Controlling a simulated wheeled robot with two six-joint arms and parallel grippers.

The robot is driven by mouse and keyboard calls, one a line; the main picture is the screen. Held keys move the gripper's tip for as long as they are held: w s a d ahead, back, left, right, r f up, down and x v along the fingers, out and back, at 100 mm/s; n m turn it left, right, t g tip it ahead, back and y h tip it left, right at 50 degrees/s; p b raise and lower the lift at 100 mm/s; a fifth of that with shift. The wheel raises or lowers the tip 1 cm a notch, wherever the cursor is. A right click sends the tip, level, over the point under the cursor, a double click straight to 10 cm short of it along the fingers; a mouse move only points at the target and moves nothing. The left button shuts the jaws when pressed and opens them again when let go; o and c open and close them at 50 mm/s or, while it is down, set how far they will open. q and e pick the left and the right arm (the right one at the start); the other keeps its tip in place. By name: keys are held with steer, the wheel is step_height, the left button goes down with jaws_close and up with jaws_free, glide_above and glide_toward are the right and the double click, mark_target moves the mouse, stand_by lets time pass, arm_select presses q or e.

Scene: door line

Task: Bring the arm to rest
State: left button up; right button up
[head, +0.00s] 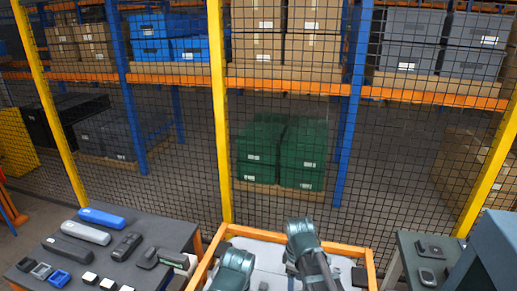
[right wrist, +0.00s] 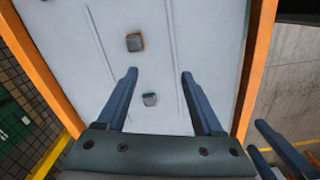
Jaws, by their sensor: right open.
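My right gripper (right wrist: 159,74) is open and empty in the right wrist view, its two dark blue fingers spread above a pale grey panel (right wrist: 70,30). A second pair of dark blue fingers, apart with nothing seen between them, shows at the lower right corner; it appears to be my left gripper (right wrist: 274,125). In the head view my two grey-green arms reach over the orange-framed fixture (head: 255,232) at the bottom centre. The fingers cannot be made out there.
A dark table (head: 150,235) with handles and small parts stands at left. Another dark table (head: 410,250) holds small parts at right. A mesh fence with yellow posts (head: 219,110) stands behind, with racks beyond. Small dark blocks (right wrist: 135,42) sit on the panel.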

arm_select(q)
step_height(320, 180, down, 7)
steer(key=b, duration=0.5)
steer(key=shift+f+b, duration=0.15)
steer(key=shift+b, duration=0.15)
arm_select(e)
steer(key=s+a+f+m, duration=0.2)
steer(key=s, duration=0.1)
steer(key=s+a+f+m, duration=0.2)
steer(key=s, duration=0.1)
steer(key=s+a+f+m, duration=0.2)
steer(key=s+f+m, duration=0.1)
steer(key=s, duration=0.1)
steer(key=shift+f+h, duration=0.1)
steer(key=shift+h, duration=0.3)
arm_select(q)
steer(key=shift+f, duration=0.1)
arm_select(e)
steer(key=shift+s+a+f+m, duration=0.1)
steer(key=shift+s+a+m, duration=0.2)
steer(key=shift+m, duration=0.2)
